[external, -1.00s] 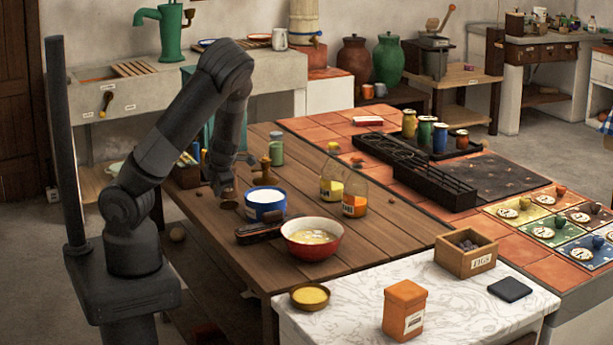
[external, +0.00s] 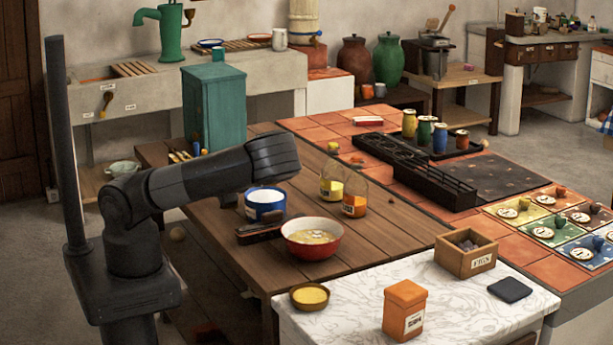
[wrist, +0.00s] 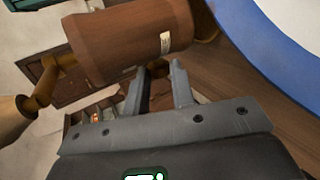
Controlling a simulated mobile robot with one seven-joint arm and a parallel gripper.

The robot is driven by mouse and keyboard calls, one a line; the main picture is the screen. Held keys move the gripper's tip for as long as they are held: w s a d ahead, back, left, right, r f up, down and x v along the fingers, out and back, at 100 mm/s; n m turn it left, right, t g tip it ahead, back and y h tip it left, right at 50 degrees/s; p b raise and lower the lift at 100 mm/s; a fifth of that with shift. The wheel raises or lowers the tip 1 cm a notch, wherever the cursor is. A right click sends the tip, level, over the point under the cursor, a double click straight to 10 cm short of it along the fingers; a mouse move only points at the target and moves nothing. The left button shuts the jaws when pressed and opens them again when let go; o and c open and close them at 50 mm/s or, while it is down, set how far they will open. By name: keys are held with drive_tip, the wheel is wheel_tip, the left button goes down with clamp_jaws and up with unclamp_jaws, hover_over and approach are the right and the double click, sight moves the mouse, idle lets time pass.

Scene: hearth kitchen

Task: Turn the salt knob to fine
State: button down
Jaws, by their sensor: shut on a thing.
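A brown wooden mill with a pale label (wrist: 135,40) and brass-coloured ends lies across the top of the wrist view; the label is too small to read. My gripper (wrist: 162,68) is at the mill's side, with its fingers close together. A small brass-coloured piece, apparently the salt knob (wrist: 157,67), shows between the fingertips. Its setting cannot be read. In the external view my arm's wrist covers both the gripper and the mill.
A blue crock with white contents (external: 266,206) stands close to the mill. A red bowl (external: 312,239), a dark tool (external: 262,230) and two glass bottles (external: 331,183) are nearby on the wooden table (external: 385,224). A teal cabinet (external: 215,105) stands behind.

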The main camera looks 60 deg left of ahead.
drive_tip(key=shift+f, duration=0.1)
idle(0.4)
drive_tip(key=c, duration=1.2)
unclamp_jaws()
drive_tip(key=shift+c, duration=0.2)
drive_tip(key=shift+d, duration=0.15)
drive_tip(key=v, duration=1)
drive_tip(key=shift+d, duration=0.4)
